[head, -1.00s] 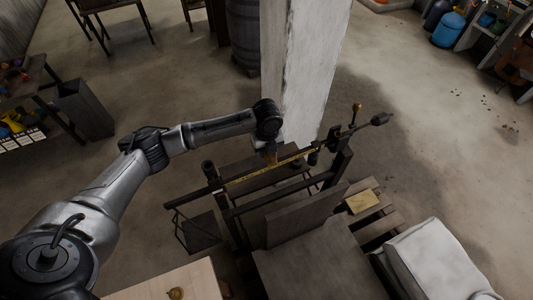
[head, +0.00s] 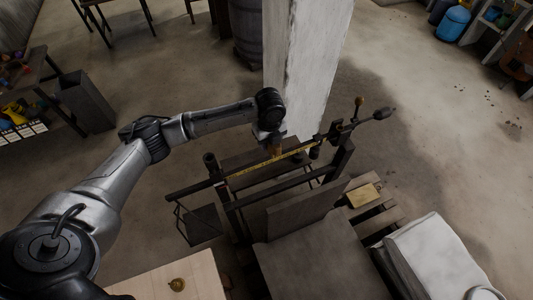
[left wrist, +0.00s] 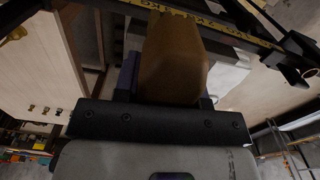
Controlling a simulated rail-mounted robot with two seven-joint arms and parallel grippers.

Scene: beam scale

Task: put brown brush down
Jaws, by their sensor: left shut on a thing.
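The brown brush (left wrist: 172,60) is held between the fingers of my left gripper (left wrist: 165,98) in the left wrist view, with its brown body pointing away from the palm. In the head view my left gripper (head: 270,140) is behind the beam scale (head: 265,168), close to its yellow-marked bar. There only a small brown bit of the brush (head: 274,151) shows, just behind the bar. The frames do not show clearly whether the brush touches anything. My right gripper is not in view.
A pale pillar (head: 300,75) stands right behind the scale. A wooden table (head: 170,275) with a small brass weight (head: 177,284) is at the front. A white sack (head: 435,260) lies at the right, near a pallet (head: 375,205). Open floor lies at the far right.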

